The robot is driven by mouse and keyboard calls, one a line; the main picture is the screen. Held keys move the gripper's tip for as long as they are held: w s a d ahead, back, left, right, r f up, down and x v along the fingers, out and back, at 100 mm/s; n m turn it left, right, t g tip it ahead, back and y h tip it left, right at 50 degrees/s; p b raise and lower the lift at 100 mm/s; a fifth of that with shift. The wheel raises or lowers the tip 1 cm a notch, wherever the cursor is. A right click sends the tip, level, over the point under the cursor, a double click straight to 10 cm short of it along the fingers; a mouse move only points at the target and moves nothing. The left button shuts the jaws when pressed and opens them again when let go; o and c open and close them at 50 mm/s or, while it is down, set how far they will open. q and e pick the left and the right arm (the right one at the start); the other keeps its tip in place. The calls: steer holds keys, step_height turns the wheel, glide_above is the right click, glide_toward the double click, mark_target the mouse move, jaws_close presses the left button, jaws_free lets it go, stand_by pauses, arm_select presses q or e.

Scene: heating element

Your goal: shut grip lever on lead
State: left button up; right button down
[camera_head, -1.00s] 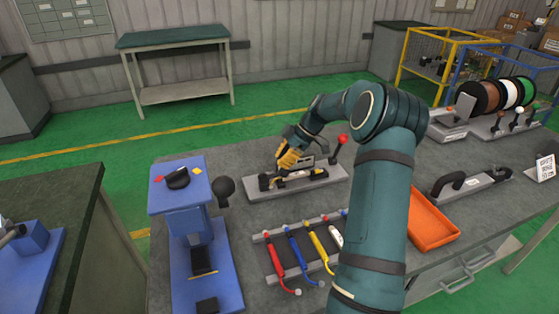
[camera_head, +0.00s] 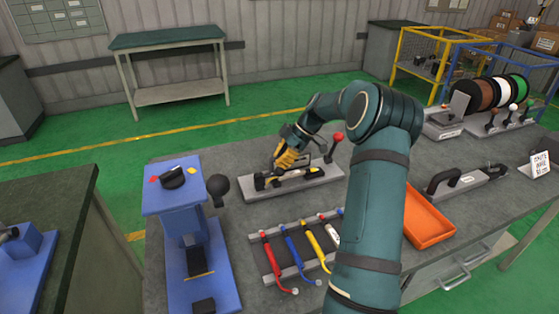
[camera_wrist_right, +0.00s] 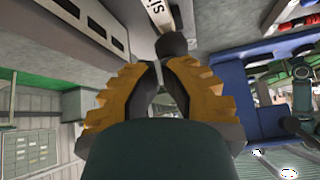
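A grey fixture base (camera_head: 250,194) lies near the back edge of the workbench, with small black and yellow parts along its top. A lever with a red knob (camera_head: 337,136) stands up at its right end. My right gripper (camera_head: 279,170), with orange fingers, points down over the fixture's left half. In the wrist view its fingertips (camera_wrist_right: 160,65) are nearly together, with a dark rounded part (camera_wrist_right: 173,45) at or just beyond them. Whether they touch it is unclear. The lead and grip lever cannot be clearly made out. My left gripper is not in view.
A blue press (camera_head: 178,205) stands left of the fixture. A rack with red, blue and yellow handled tools (camera_head: 290,253) lies in front. An orange tray (camera_head: 428,220) is right of my arm. Cable spools (camera_head: 500,92) stand at the back right.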

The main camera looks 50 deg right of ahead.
steer(key=v, duration=1.1)
steer(key=shift+r, duration=0.3)
